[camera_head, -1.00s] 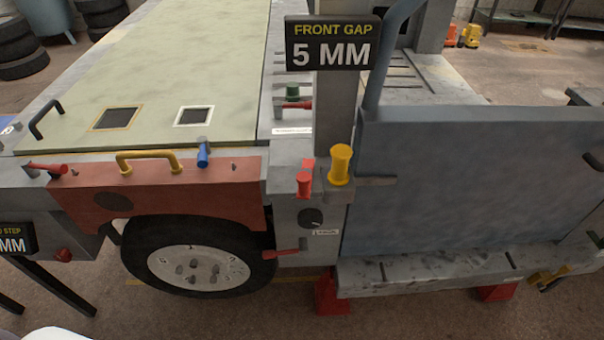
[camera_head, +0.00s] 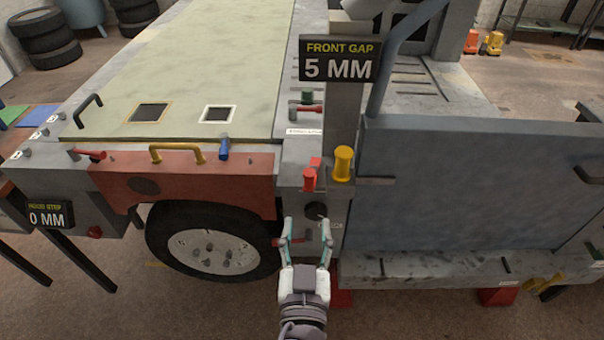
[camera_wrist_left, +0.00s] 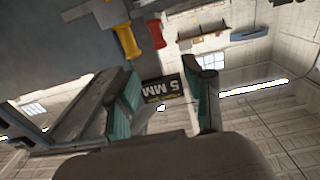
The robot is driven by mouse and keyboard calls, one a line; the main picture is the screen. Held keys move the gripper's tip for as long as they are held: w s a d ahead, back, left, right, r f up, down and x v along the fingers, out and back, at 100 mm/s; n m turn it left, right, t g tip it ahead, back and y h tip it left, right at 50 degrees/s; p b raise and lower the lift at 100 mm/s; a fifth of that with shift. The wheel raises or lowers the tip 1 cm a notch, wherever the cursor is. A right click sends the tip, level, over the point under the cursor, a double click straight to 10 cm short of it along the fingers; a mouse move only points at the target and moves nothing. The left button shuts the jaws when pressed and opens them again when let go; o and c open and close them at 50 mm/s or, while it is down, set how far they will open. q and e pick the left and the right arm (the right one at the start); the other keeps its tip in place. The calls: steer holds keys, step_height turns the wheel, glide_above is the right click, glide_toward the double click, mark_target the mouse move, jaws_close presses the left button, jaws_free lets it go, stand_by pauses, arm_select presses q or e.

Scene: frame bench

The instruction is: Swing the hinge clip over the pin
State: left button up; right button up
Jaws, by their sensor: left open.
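Several red levers could be the hinge clip, and I cannot tell which one is. One red lever (camera_head: 288,241) is low on the grey post beside the wheel, partly hidden by my gripper. Another red lever (camera_head: 88,155) lies at the left end of the red fender, and a third red lever (camera_head: 308,109) sits by a green knob. I cannot make out the pin. My left gripper (camera_head: 307,240) is open, its fingers spread in front of the lower post. In the left wrist view its fingers (camera_wrist_left: 165,97) are apart with nothing between them. My right gripper is not in view.
A red knob (camera_head: 309,179) and a yellow knob (camera_head: 343,164) stand on the post above my gripper; a dark dial (camera_head: 315,211) is just below. A grey-blue panel (camera_head: 470,190) blocks the right. Signs read front gap 5 MM (camera_head: 339,60) and hood step 0 MM (camera_head: 49,215).

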mark_target(309, 180)
arm_select(q)
steer(key=w+p, duration=0.4)
steer(key=w, duration=0.9)
steer(key=shift+d+p, duration=0.1)
steer(key=shift+p, duration=0.3)
steer(key=shift+w+f, duration=0.1)
steer(key=shift+w, duration=0.25)
steer(key=shift+c, duration=0.4)
jaws_close()
